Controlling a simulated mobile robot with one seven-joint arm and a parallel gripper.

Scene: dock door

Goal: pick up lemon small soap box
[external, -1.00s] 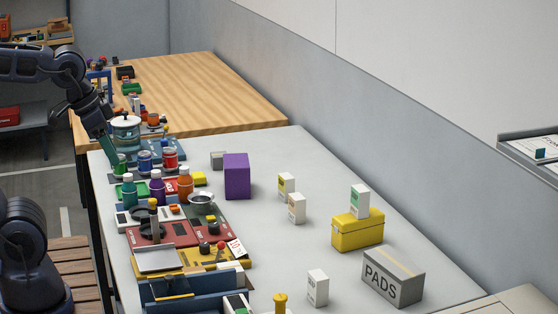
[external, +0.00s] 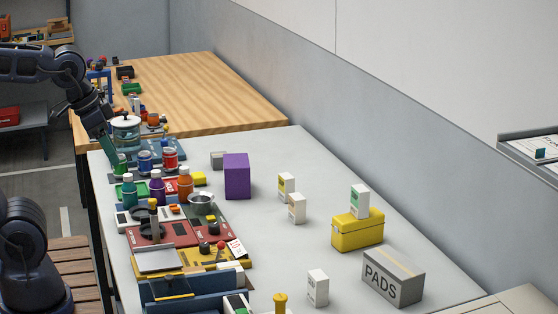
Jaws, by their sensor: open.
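A small white box with a yellow label (external: 286,187), which looks like the lemon soap box, stands upright on the grey table. A similar white box with an orange label (external: 297,209) stands just in front of it. Another with a green label (external: 360,201) stands on top of a yellow box (external: 358,232). A further white box with a greyish label (external: 318,288) stands near the front. My gripper (external: 110,153) is at the table's far left edge, close to a green-topped can, well away from the lemon box. It is open; its fingertips are small and hard to make out.
A purple block (external: 237,176) stands left of the lemon box. A grey PADS box (external: 393,276) is at the front right. Bottles, cans, a metal bowl (external: 201,202) and trays crowd the left side. A wall runs behind on the right.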

